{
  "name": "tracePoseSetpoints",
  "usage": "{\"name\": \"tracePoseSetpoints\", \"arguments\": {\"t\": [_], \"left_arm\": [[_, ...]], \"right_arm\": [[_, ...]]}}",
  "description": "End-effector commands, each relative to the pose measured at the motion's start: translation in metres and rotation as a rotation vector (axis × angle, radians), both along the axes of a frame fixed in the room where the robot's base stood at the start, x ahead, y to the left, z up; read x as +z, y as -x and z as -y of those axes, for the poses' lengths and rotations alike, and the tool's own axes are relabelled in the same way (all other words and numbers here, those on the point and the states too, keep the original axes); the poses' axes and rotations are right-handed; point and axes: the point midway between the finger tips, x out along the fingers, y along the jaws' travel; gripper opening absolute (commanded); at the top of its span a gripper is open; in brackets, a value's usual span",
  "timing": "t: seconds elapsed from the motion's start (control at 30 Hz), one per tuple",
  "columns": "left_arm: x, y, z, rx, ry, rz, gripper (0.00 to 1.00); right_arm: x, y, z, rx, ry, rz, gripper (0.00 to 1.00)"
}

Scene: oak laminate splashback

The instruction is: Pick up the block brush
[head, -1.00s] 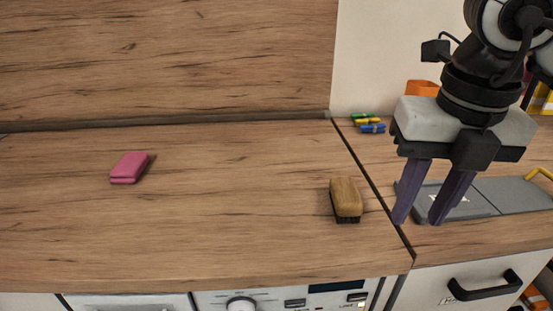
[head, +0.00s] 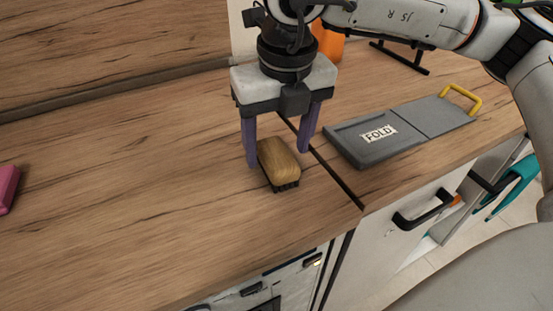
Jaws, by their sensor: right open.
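The block brush (head: 278,161) has a wooden back and dark bristles facing down. It lies on the oak worktop, just left of the dark seam. My right gripper (head: 279,158) points down over the brush with its jaws open. One purple finger is at the brush's left side and the other is to its right, beyond the back end. I cannot tell whether either finger touches it. My left gripper is not in view.
A grey folding board (head: 405,131) marked FOLD, with a yellow handle, lies right of the seam. A pink sponge (head: 7,188) sits at the left edge. An orange object (head: 328,42) stands behind my gripper. The worktop left of the brush is clear.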

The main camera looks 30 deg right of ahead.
Motion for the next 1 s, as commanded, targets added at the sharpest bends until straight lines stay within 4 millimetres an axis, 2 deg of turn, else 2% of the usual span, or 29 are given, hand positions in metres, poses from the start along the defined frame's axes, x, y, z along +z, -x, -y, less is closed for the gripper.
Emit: {"name": "tracePoseSetpoints", "arguments": {"t": [0.1, 0.23, 1.0], "left_arm": [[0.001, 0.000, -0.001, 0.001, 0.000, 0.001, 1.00], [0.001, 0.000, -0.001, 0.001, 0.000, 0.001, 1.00], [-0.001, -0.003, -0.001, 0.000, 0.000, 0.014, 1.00]], "right_arm": [[-0.016, -0.003, 0.001, 0.000, 0.000, -0.002, 0.62], [-0.024, -0.004, 0.001, 0.000, -0.001, 0.000, 0.62], [-0.028, -0.004, 0.001, -0.001, -0.001, 0.000, 0.62]]}}
